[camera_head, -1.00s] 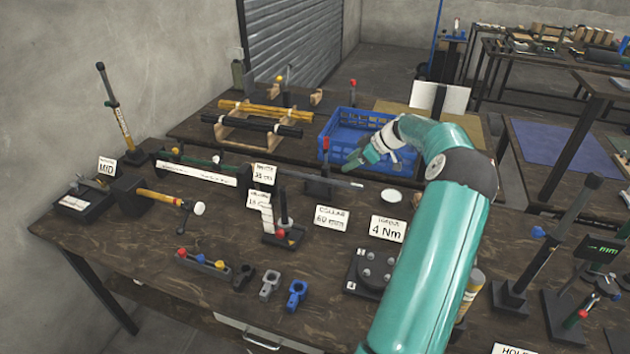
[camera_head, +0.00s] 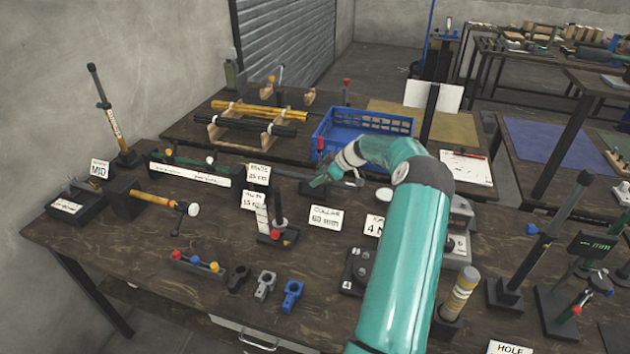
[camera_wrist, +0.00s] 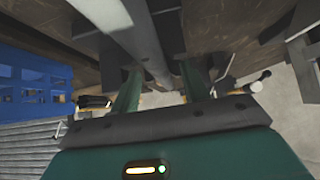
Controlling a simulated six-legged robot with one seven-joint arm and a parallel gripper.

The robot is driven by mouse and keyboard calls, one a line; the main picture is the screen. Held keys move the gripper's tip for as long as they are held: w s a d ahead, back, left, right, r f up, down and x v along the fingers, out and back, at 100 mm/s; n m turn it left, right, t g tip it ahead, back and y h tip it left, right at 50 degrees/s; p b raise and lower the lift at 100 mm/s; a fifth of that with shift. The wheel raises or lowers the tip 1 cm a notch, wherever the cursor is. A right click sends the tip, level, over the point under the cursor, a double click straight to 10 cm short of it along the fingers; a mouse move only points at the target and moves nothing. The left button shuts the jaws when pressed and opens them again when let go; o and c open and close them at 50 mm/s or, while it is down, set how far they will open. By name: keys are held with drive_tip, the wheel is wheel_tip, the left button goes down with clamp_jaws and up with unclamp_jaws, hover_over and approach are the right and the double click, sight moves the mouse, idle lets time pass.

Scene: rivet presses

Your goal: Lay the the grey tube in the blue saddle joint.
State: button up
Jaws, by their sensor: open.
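The grey tube (camera_wrist: 138,35) runs lengthwise between the two fingers of my gripper (camera_wrist: 160,88) in the wrist view. The fingers are open, one on each side of it, and I cannot tell whether either touches it. In the head view, the tube (camera_head: 347,184) lies level near the back of the table, on a dark stand, partly hidden by my gripper (camera_head: 320,182). The blue saddle joint (camera_head: 292,294) stands near the table's front edge, empty, beside a grey joint (camera_head: 265,284) and a black joint (camera_head: 238,277).
A small stand with a red knob (camera_head: 277,235) and several label cards, including the collar card (camera_head: 324,217), stand between the tube and the joints. A blue crate (camera_head: 365,128) is behind my arm.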

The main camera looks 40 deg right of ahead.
clamp_jaws()
drive_tip(key=shift+r, duration=0.15)
